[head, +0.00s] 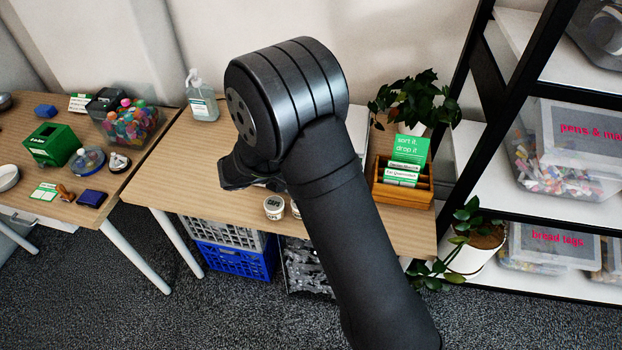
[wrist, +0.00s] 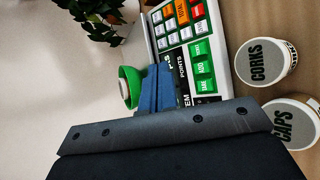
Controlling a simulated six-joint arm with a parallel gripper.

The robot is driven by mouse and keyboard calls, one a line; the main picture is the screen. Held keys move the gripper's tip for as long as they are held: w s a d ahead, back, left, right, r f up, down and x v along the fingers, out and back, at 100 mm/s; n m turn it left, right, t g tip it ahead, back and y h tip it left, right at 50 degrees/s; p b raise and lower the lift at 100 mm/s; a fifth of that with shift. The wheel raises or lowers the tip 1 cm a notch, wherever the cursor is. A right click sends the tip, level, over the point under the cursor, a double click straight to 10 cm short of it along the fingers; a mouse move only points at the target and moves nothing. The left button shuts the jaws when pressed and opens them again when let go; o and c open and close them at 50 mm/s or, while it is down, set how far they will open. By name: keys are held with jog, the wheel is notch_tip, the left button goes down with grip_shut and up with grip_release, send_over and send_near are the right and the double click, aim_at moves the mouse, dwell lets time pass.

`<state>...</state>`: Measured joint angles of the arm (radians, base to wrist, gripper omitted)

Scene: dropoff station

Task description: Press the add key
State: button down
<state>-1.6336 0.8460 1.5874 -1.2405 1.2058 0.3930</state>
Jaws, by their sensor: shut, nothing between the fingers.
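The points machine (wrist: 222,62) shows in the wrist view, turned sideways, with a block of white, orange and red keys and a row of green keys. The middle green key (wrist: 204,67) appears to be labelled ADD; another green key beside it seems to read TAKE. My gripper (wrist: 158,88) has its blue fingers closed together and empty. In the picture the fingers are left of the green keys, over or beside the machine's dark POINTS panel; I see no contact with the add key. In the head view my arm hides the fingers and most of the machine.
Tubs marked CORKS (wrist: 266,62) and CAPS (wrist: 291,124) stand beside the machine. A green round object (wrist: 130,84) is behind the fingers. A wooden card holder (head: 403,190) and a potted plant (head: 414,100) stand right on the table; a pump bottle (head: 202,98) stands left.

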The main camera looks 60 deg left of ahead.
jog(key=shift+f, duration=0.1)
jog(key=shift+w+a+f, duration=0.4)
jog(key=shift+f, duration=0.9)
jog(key=shift+w+a+f, duration=0.45)
jog(key=shift+f, duration=0.9)
jog(key=shift+w+a+f, duration=0.4)
jog(key=shift+f, duration=0.9)
jog(key=shift+w+a+f, duration=0.1)
jog(key=shift+w+f, duration=0.05)
jog(key=shift+f, duration=0.25)
jog(key=shift+w+a+f, duration=0.1)
jog(key=shift+f, duration=0.35)
jog(key=shift+r, duration=0.1)
jog(key=shift+s+d+r, duration=0.25)
jog(key=shift+r, duration=0.4)
jog(key=shift+s+d+r, duration=0.25)
jog(key=shift+r, duration=0.5)
jog(key=shift+s+d+r, duration=0.2)
jog(key=shift+r, duration=0.6)
jog(key=shift+s+d+r, duration=0.25)
jog(key=shift+r, duration=0.5)
